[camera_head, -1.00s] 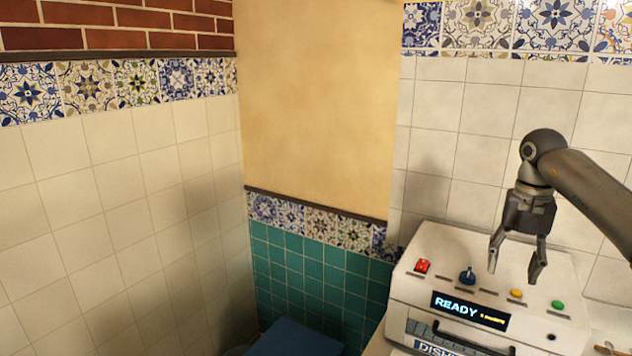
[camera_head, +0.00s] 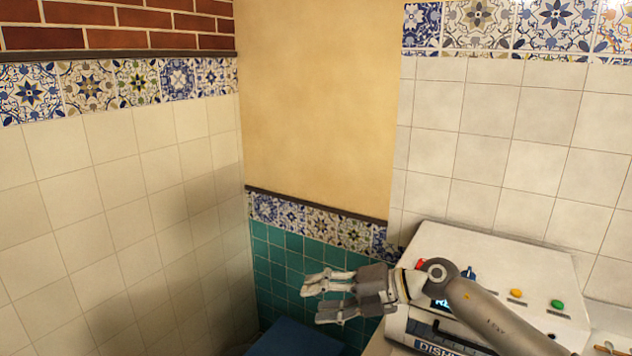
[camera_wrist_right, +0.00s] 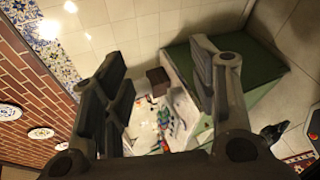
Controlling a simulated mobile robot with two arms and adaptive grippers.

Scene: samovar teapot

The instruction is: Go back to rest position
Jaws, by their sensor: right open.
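My right gripper (camera_head: 312,300) is open and empty in the head view. It points left, in front of the dishwasher's left side and the teal tiled wall. Its two fingers also show apart in the right wrist view (camera_wrist_right: 165,85), with nothing between them close by. My right arm comes in from the lower right and hides part of the dishwasher's front panel. My left gripper is not in view.
A white dishwasher (camera_head: 500,260) with coloured buttons stands at the lower right. A blue box-like surface (camera_head: 292,340) is at the bottom middle. Tiled walls close the corner. The right wrist view shows a green-topped counter (camera_wrist_right: 245,75) and blurred small items.

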